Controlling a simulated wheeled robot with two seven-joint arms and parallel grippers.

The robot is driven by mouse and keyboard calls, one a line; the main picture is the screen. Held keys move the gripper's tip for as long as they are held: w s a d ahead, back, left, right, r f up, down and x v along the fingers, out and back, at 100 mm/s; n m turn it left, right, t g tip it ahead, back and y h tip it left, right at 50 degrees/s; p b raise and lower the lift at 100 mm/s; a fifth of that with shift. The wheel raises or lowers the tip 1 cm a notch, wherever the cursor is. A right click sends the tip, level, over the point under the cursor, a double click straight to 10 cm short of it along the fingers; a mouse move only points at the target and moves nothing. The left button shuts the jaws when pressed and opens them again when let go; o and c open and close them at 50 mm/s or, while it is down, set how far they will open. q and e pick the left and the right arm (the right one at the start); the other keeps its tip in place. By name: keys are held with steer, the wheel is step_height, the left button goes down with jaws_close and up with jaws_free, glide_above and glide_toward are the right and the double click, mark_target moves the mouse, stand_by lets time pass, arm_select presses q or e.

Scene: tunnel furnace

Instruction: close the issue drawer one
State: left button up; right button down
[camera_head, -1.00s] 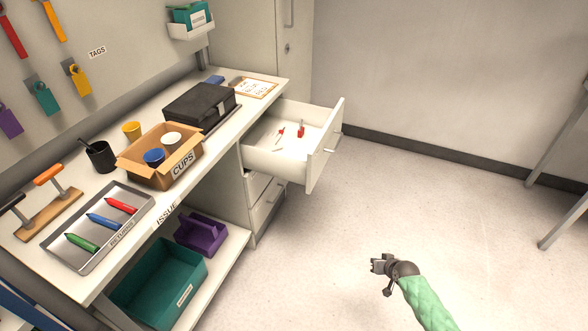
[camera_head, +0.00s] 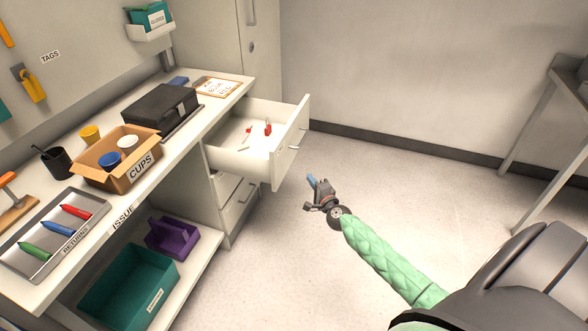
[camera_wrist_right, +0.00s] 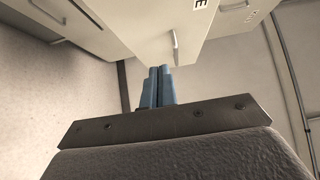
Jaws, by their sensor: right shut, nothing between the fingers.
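The top drawer (camera_head: 290,145) under the right end of the issue bench is pulled far out. Small red items and a few thin pieces lie inside it. Its front panel with a handle faces right; the panel and handle also show in the right wrist view (camera_wrist_right: 174,42). My right gripper (camera_head: 312,182) is to the right of the drawer front, apart from it in the head view. Its blue fingers (camera_wrist_right: 160,85) are together and empty, pointing toward the drawer front in the wrist view. My left gripper is not seen.
Closed lower drawers (camera_head: 238,205) sit beneath the open one. The bench top (camera_head: 190,145) holds a black case (camera_head: 160,105), a cups box (camera_head: 115,160) and a returns tray (camera_head: 42,268). The floor (camera_head: 290,270) right of the bench is clear. A grey table (camera_head: 545,120) stands at far right.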

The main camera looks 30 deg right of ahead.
steer(key=b, duration=0.1)
glide_toward(286, 157)
steer(key=w+d, duration=0.3)
steer(key=d, duration=0.1)
steer(key=w+a, duration=0.2)
steer(key=shift+w+a, duration=0.2)
steer(key=shift+a, duration=0.05)
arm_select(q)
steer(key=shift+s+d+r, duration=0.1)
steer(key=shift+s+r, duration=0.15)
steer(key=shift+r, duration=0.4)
arm_select(e)
steer(key=shift+w+a, duration=0.25)
steer(key=shift+w, duration=0.05)
